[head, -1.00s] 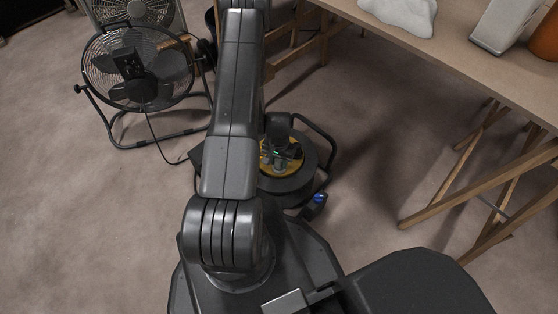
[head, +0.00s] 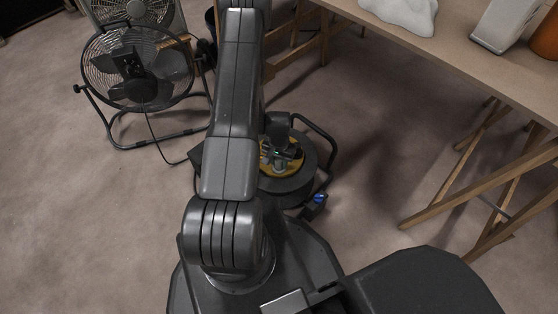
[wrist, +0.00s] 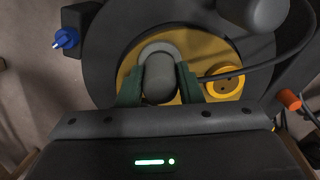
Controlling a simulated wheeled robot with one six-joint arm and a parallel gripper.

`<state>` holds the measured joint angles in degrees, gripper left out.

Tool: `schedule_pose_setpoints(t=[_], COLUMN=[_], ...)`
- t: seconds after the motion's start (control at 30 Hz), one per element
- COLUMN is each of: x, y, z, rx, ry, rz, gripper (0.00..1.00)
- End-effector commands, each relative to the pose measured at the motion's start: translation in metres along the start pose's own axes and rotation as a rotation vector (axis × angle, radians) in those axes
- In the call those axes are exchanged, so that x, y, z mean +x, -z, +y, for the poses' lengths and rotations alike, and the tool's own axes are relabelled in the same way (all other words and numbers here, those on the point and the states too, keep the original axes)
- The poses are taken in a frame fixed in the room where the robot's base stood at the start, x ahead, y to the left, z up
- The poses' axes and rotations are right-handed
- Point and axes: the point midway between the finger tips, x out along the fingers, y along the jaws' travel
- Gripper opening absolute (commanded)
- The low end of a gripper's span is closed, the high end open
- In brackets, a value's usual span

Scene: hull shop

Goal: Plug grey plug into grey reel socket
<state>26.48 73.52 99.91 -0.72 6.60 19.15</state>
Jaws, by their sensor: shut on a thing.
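The grey plug (wrist: 160,82) stands between the two dark green fingers of my gripper (wrist: 160,92), which is shut on it, in the wrist view. A lighter grey ring, the grey reel socket (wrist: 158,47), shows around the plug's far side on the yellow face of the reel. The plug overlaps the socket from above; I cannot tell how deep it sits. In the head view my arm partly hides the reel (head: 290,189) and its yellow face.
A yellow socket (wrist: 226,82) lies right of the plug, with a dark cable passing by it. A blue connector (wrist: 66,38) is at the reel's left edge and an orange one (wrist: 290,99) at the right. A fan (head: 137,68) and a trestle table (head: 455,50) stand nearby.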

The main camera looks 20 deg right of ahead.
Motion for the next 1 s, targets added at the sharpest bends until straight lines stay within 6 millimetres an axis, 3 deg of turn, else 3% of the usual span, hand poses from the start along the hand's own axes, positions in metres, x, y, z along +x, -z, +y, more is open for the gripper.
schedule_pose_setpoints(t=[0.5,0.53,0.63,1.0], x=[0.0113,0.0105,0.0100,0.0049], y=[0.0001,0.0001,0.0001,0.0004], z=[0.0000,-0.0001,-0.0001,-0.0001], rx=[0.000,0.000,0.000,0.000], ry=[0.000,0.000,0.000,0.000], rz=[0.000,0.000,0.000,0.001], gripper=[0.13,0.36,0.56,0.58])
